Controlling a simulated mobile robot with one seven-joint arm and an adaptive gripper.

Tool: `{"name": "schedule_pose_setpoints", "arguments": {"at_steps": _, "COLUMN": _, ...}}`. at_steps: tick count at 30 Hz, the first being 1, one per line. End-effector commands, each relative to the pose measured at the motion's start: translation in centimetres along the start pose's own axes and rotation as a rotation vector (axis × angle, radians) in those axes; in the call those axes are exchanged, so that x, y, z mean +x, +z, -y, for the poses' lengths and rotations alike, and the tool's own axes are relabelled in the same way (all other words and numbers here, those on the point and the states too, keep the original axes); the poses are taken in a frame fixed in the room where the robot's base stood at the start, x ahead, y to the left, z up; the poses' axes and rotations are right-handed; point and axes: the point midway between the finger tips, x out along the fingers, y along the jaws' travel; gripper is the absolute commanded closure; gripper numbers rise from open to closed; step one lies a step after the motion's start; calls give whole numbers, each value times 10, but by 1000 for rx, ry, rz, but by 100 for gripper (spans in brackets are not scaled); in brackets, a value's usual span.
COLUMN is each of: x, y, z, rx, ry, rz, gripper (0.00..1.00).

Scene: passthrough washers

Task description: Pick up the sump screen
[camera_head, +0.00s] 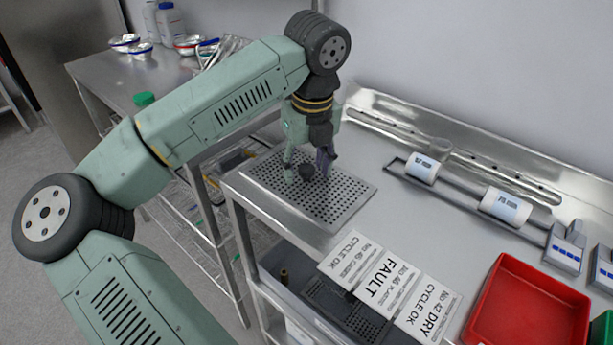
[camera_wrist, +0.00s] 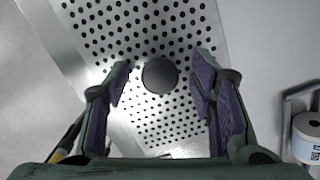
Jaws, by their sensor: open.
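The sump screen (camera_head: 336,198) is a flat perforated metal plate with a dark round knob (camera_head: 306,171) at its middle. It lies on the steel counter near its left end. In the wrist view the screen (camera_wrist: 140,28) fills much of the picture, and its knob (camera_wrist: 160,75) sits between the two fingers. My gripper (camera_head: 309,175) points down over the screen, with one finger on each side of the knob. The wrist view shows the purple-padded fingers of my gripper (camera_wrist: 161,78) open, with gaps to the knob on both sides. I cannot tell the exact height of the fingertips above the plate.
Printed cards (camera_head: 390,283) lie along the counter's front edge, right of the screen. A red tray (camera_head: 530,305) stands at the lower right. Label rolls (camera_head: 505,205) sit on a rail near the back wall. A steel table (camera_head: 105,72) with bowls and bottles stands behind left.

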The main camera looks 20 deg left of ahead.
Motion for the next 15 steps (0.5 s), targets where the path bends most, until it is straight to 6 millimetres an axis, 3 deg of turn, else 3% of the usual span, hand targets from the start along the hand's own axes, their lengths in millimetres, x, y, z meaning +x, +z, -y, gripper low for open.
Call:
{"name": "schedule_pose_setpoints", "arguments": {"at_steps": 3, "x": 0, "y": 0, "z": 0, "rx": 0, "ry": 0, "rz": 0, "gripper": 50}}
{"name": "schedule_pose_setpoints", "arguments": {"at_steps": 15, "x": 0, "y": 0, "z": 0, "rx": 0, "ry": 0, "rz": 0, "gripper": 77}}
